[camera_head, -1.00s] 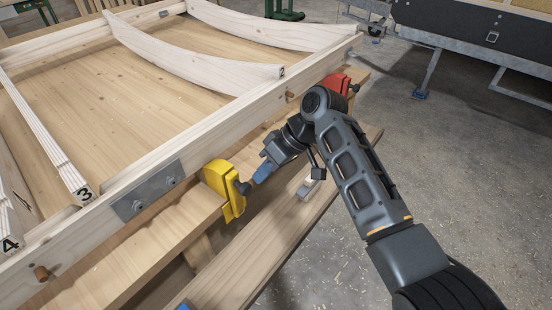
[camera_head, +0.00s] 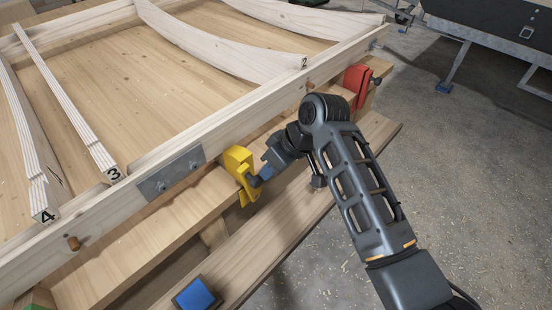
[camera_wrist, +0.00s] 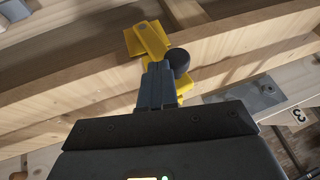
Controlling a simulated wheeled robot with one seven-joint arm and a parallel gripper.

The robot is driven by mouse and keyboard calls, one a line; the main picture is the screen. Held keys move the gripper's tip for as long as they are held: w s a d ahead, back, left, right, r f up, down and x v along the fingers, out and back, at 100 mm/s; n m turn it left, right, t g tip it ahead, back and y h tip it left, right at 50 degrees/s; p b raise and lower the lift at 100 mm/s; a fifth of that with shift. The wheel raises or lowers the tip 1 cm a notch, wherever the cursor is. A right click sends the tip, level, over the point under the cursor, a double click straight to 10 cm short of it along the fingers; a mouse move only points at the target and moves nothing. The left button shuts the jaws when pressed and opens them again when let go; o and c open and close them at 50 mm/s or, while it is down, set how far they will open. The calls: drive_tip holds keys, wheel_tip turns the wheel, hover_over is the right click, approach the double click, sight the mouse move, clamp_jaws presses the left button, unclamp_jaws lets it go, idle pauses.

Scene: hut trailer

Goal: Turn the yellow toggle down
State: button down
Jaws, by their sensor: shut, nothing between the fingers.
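The yellow toggle (camera_head: 240,170) is mounted on the side of the wooden beam, left of my gripper in the head view. It has a round dark knob (camera_head: 254,181). In the wrist view the yellow toggle (camera_wrist: 152,38) is at the top middle, its arm slanting toward the dark knob (camera_wrist: 178,58). My gripper (camera_head: 265,173) has its fingers shut and empty, right at the knob. In the wrist view the fingers (camera_wrist: 156,70) lie just left of the knob and overlap part of the yellow body. I cannot tell whether they touch it.
A red toggle (camera_head: 357,82) is on the same beam further back. A wooden plank (camera_head: 290,215) runs below, with a blue block (camera_head: 196,294) at its near end. A metal plate (camera_head: 171,176) is on the frame. Concrete floor (camera_head: 470,170) is open at right.

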drive_tip(key=s+a+f+n+t+h+b, duration=0.3)
drive_tip(key=s+a+f+t+h+b, duration=0.3)
drive_tip(key=s+a+f+t, duration=0.4)
drive_tip(key=shift+s+f+t+h+b, duration=0.4)
drive_tip(key=shift+s+f+t+h, duration=0.45)
drive_tip(key=shift+s+f, duration=0.5)
drive_tip(key=shift+s+f, duration=0.15)
drive_tip(key=shift+s, duration=0.05)
drive_tip(key=shift+n, duration=0.3)
